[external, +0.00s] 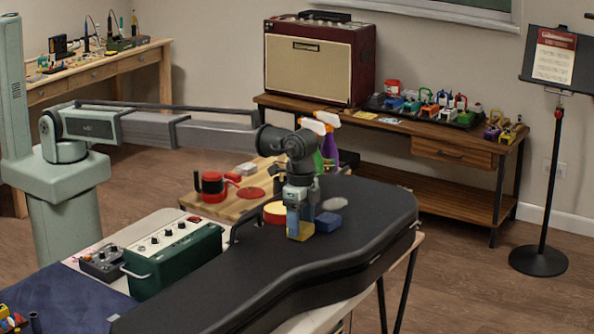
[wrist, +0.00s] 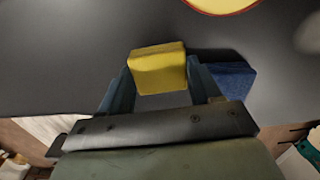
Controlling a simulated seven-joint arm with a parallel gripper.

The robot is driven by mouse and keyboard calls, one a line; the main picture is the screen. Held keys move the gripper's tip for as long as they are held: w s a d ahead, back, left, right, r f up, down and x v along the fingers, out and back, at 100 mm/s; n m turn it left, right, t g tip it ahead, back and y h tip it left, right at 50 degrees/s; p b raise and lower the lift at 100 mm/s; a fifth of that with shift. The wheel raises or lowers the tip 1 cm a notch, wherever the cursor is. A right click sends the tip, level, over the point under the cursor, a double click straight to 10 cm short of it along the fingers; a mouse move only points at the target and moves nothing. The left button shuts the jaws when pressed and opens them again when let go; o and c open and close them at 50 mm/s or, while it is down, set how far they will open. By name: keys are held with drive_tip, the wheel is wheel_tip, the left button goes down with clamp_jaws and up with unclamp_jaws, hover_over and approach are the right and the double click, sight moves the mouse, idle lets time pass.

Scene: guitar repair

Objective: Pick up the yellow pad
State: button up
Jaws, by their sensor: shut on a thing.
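The yellow pad (wrist: 158,70) is a small block between the two fingers of my gripper (wrist: 158,82) in the wrist view. My gripper is shut on it. In the external view the yellow pad (external: 300,231) shows below my gripper (external: 299,222), over the black guitar case (external: 362,212). I cannot tell whether the pad still touches the case. Part of the pad is hidden behind the fingers.
A blue pad (external: 328,222) lies on the case close to the right of my gripper; it also shows in the wrist view (wrist: 234,80). A round red-rimmed yellow tin (external: 274,212) sits behind. Spray bottles (external: 328,140) stand farther back. The case's front is clear.

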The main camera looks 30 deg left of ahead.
sight(301, 226)
drive_tip(key=shift+c, duration=1.2)
wheel_tip(301, 226, up, 10)
drive_tip(key=o, duration=0.5)
drive_tip(key=c, duration=0.4)
drive_tip(key=w+a+n, duration=0.1)
drive_tip(key=w+n, duration=0.4)
drive_tip(key=w, duration=0.1)
drive_tip(key=w+a+f+n, duration=0.1)
drive_tip(key=w+n, duration=0.5)
drive_tip(key=w+a+f+n, duration=0.1)
drive_tip(key=w+n, duration=0.4)
drive_tip(key=n, duration=0.1)
drive_tip(key=shift+w+a+f, duration=0.1)
drive_tip(key=shift+w+a, duration=0.05)
drive_tip(key=shift+w, duration=0.25)
